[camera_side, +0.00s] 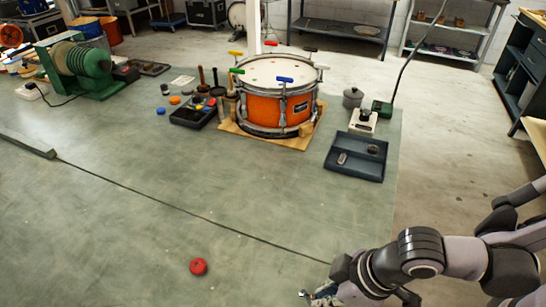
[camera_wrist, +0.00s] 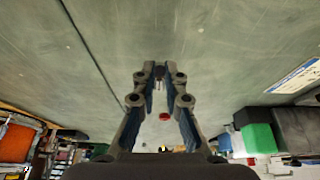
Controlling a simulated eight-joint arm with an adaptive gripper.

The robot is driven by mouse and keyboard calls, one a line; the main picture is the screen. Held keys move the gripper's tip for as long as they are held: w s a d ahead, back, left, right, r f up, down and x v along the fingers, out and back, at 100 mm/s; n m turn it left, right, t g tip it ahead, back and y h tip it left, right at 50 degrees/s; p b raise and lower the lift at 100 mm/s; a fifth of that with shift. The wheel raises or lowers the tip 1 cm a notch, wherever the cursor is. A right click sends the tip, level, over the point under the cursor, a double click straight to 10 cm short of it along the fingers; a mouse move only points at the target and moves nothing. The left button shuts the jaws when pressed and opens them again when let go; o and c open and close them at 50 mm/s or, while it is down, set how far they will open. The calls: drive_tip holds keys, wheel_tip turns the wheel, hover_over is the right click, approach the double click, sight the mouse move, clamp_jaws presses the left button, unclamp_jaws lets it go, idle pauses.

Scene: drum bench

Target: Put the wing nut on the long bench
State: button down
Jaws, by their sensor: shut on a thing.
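My gripper (camera_side: 318,293) is at the bottom of the side view, low over the green bench top (camera_side: 130,240). In the wrist view my gripper (camera_wrist: 160,76) has its fingertips close together on a small dark piece (camera_wrist: 160,84), apparently the wing nut. Its shape is mostly hidden by the fingers. A small shiny bit shows at the fingertips in the side view. I cannot tell whether the piece touches the bench top.
A red round piece (camera_side: 198,266) lies left of my gripper. An orange drum (camera_side: 275,108) stands on a wooden board, with a dark tray (camera_side: 356,157) to its right and a green machine (camera_side: 80,68) far left. A dark seam crosses the bench top; the front area is mostly clear.

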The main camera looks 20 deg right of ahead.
drive_tip(key=shift+f, duration=0.8)
drive_tip(key=c, duration=1.4)
unclamp_jaws()
drive_tip(key=shift+f, duration=0.1)
drive_tip(key=shift+v, duration=5.85)
drive_tip(key=w+d+r+m+t+h, duration=0.1)
drive_tip(key=w+d+m, duration=0.2)
drive_tip(key=d, duration=0.5)
drive_tip(key=w+d+m+t+h, duration=0.1)
drive_tip(key=w+d+m, duration=0.2)
drive_tip(key=d, duration=0.6)
drive_tip(key=w+d+r+m+t+h, duration=0.1)
drive_tip(key=w+d+m+t, duration=0.1)
drive_tip(key=w+d, duration=0.3)
drive_tip(key=shift+w+d+r+m, duration=0.15)
drive_tip(key=shift+d+m, duration=0.1)
drive_tip(key=shift+d, duration=0.65)
drive_tip(key=shift+d+r+m, duration=0.15)
drive_tip(key=shift+d+m, duration=0.1)
drive_tip(key=shift+d, duration=0.6)
